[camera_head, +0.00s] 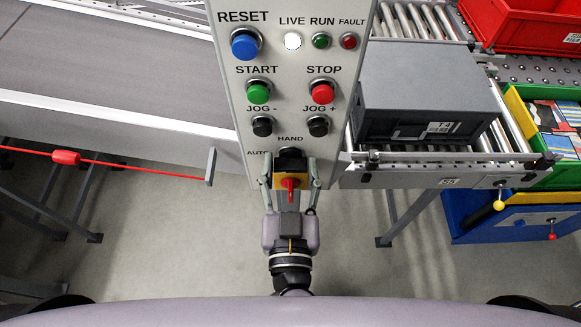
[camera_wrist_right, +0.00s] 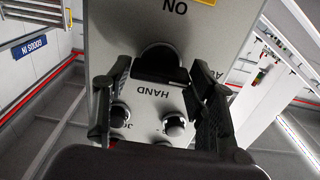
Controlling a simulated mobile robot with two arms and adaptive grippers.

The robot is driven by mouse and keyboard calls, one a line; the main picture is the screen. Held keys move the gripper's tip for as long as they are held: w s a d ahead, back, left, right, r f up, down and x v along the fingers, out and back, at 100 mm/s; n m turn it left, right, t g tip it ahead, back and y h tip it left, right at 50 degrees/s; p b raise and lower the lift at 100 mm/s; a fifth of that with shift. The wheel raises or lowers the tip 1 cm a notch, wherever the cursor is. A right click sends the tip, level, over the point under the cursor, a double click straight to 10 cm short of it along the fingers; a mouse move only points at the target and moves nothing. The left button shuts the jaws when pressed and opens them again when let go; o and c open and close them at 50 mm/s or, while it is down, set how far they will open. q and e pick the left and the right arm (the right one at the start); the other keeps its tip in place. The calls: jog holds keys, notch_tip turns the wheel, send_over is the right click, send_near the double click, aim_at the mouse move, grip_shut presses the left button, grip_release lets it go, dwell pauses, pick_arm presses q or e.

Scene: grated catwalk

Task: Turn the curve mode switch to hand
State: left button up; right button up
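The curve mode switch (camera_head: 291,157) is a black knob low on the light grey control panel (camera_head: 346,60). The label HAND is above it and AUTO is at its upper left. My right gripper (camera_head: 290,170) is open, with one finger on each side of the knob and gaps beside it. In the right wrist view, the black knob (camera_wrist_right: 161,64) sits between the spread fingers (camera_wrist_right: 160,82), with HAND upside down below it. I cannot tell which way the knob points. My left gripper is not in view.
A red rotary switch (camera_head: 290,184) on a yellow plate is just below the knob. Black JOG buttons (camera_head: 262,126) and (camera_head: 318,126) are above. A grey crate (camera_head: 425,105) is on rollers at right. A red pull cord (camera_head: 130,165) runs at left.

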jog(key=c, duration=0.7)
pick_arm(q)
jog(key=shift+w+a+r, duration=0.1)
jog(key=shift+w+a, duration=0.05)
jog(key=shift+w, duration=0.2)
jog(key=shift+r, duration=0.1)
pick_arm(e)
jog(key=m+p, duration=0.3)
jog(key=shift+r, duration=0.2)
jog(key=shift+d+m+p, duration=0.1)
jog(key=shift+m+p, duration=0.75)
jog(key=shift+m, duration=0.05)
jog(key=m+p, duration=0.1)
jog(key=m, duration=0.1)
jog(key=shift+f+m, duration=0.15)
jog(key=shift+m, duration=0.25)
jog(key=m, duration=0.4)
jog(key=shift+f+m+p, duration=0.15)
jog(key=shift+m+p, duration=0.15)
jog(key=shift+p, duration=0.05)
pick_arm(q)
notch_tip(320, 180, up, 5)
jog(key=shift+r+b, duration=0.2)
jog(key=shift+b, duration=0.15)
pick_arm(e)
jog(key=m, duration=0.5)
jog(key=shift+f+m, duration=0.1)
jog(key=shift+m, duration=0.2)
